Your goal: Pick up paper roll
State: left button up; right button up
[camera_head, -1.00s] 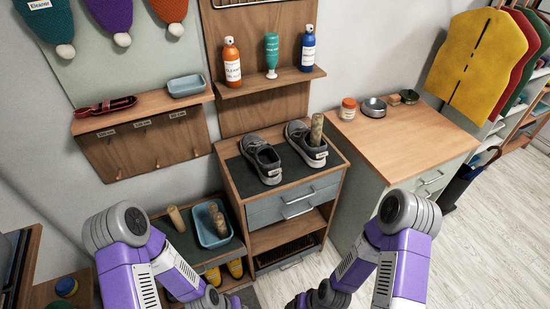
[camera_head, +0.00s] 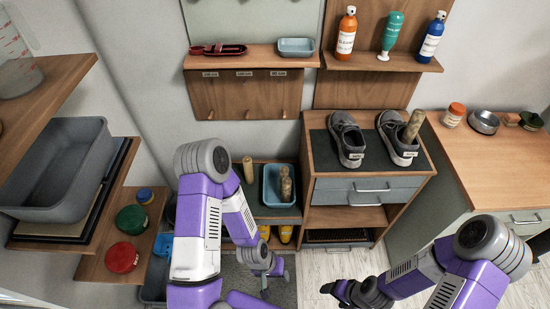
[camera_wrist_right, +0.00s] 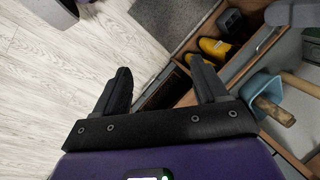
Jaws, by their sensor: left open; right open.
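Several brown paper rolls are in view. Another roll (camera_head: 248,170) stands on the low shelf unit. More rolls (camera_head: 286,188) stand in the blue tray (camera_head: 271,196) beside it. In the right wrist view a roll (camera_wrist_right: 271,109) is in the blue tray (camera_wrist_right: 255,86), and another (camera_wrist_right: 300,84) is beyond it. My left gripper (camera_head: 268,277) is open, low in front of the shelf unit. My right gripper (camera_head: 337,290) is open and empty over the floor, apart from every roll.
Yellow shoes (camera_head: 286,233) sit under the low shelf. A cabinet (camera_head: 358,190) with drawers stands right of it, and a wooden counter (camera_head: 491,157) further right. A grey bin (camera_head: 58,175) and round containers (camera_head: 122,257) are on the left shelves. The floor in front is free.

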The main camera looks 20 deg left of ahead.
aim_at(248, 164)
jog(key=k, duration=0.5)
jog(key=u, duration=0.55)
jog(key=i, duration=1.4)
jog(key=z, duration=0.35)
